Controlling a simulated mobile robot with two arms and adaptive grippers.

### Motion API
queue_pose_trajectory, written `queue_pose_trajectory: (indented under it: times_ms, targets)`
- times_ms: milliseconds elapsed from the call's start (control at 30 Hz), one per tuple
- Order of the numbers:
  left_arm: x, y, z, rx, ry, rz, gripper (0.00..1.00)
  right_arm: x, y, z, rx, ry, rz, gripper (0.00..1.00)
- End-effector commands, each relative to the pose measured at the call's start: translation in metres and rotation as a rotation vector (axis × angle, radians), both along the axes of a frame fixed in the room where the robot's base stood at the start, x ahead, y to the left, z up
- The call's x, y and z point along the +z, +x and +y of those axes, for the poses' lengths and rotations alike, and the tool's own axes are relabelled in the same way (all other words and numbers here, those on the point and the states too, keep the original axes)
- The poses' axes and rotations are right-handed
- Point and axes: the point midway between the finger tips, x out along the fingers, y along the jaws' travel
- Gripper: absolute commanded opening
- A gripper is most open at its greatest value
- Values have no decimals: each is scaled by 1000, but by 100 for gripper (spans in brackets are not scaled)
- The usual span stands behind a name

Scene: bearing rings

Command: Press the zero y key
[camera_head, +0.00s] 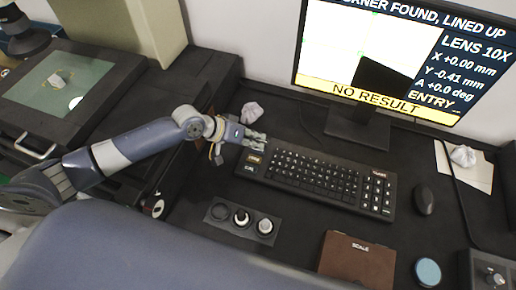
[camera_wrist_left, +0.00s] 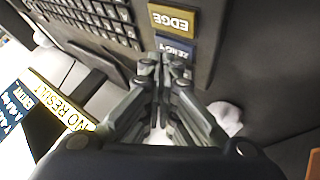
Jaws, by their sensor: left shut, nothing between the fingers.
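A blue key lettered "ZERO" (camera_wrist_left: 175,46) shows in the left wrist view, its last character too small to read surely. A yellow-tan EDGE key (camera_wrist_left: 174,19) lies beside it. In the head view the tan key (camera_head: 254,158) sits at the left end of the black keyboard (camera_head: 320,180). My left gripper (camera_head: 264,141) is shut and empty at the keyboard's back left corner. In the left wrist view its fingertips (camera_wrist_left: 162,62) overlap the near edge of the blue key; I cannot tell whether they touch it. My right gripper is not in view.
The monitor (camera_head: 400,50) behind the keyboard reads Y -0.41 mm and NO RESULT. Crumpled white pieces (camera_head: 252,112) (camera_head: 463,156) lie at the back. A mouse (camera_head: 424,199) is right of the keyboard. A black holder (camera_head: 220,212) and a brown SCALE box (camera_head: 357,260) stand in front.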

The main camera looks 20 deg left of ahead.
Motion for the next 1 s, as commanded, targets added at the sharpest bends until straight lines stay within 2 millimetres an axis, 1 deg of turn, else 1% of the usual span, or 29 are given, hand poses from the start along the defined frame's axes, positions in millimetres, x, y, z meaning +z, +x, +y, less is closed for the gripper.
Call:
queue_pose_trajectory:
  times_ms: [333, 1000]
  targets:
    - [-1, 0, 0, 0, 0, 0, 0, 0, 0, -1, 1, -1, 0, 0]
    - [-10, -1, 0, 0, 0, 1, 0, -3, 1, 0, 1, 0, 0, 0]
